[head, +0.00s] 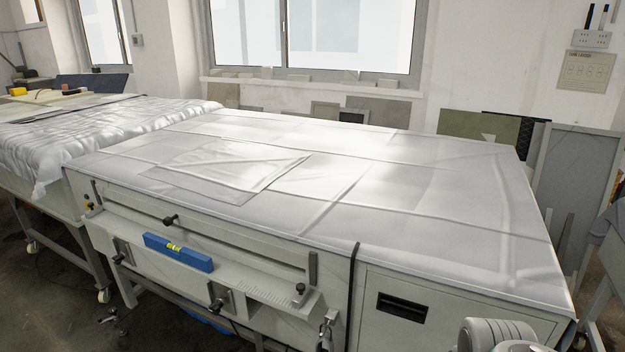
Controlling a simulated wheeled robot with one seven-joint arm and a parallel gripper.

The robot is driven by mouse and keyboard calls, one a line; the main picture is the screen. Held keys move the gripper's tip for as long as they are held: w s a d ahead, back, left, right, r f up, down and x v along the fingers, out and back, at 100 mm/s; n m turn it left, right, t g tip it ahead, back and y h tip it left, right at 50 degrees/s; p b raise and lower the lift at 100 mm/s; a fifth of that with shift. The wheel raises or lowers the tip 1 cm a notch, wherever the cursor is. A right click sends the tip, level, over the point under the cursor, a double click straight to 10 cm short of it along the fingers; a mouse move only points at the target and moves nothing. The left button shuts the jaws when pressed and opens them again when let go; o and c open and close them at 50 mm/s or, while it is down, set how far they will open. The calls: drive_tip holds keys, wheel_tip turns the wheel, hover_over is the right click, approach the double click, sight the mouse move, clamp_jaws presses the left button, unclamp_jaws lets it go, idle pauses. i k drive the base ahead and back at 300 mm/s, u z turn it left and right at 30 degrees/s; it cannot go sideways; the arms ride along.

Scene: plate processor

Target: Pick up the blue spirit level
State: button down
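The blue spirit level (193,257) lies on a narrow ledge on the front side of the large white-covered machine. It is a short blue bar with a yellow-green vial in the middle, and its length runs along the ledge. Nothing touches it from above. A rounded grey-white part at the bottom right edge seems to belong to my own arm. My gripper is not in view.
The ledge (262,296) has black knobs and brackets around it. The machine's top (400,200) is draped in white sheeting. Another table with a crumpled white cover (90,135) stands at left. Panels (578,165) lean at the right wall.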

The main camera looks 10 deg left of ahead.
sight(201, 260)
drive_tip(key=u, duration=2.1)
drive_tip(key=k, duration=0.6)
drive_tip(key=z, duration=0.2)
drive_tip(key=i, duration=0.65)
drive_tip(key=z, duration=0.55)
drive_tip(key=i, duration=0.75)
drive_tip(key=u, duration=0.9)
drive_tip(key=i, duration=0.5)
drive_tip(key=u, duration=0.25)
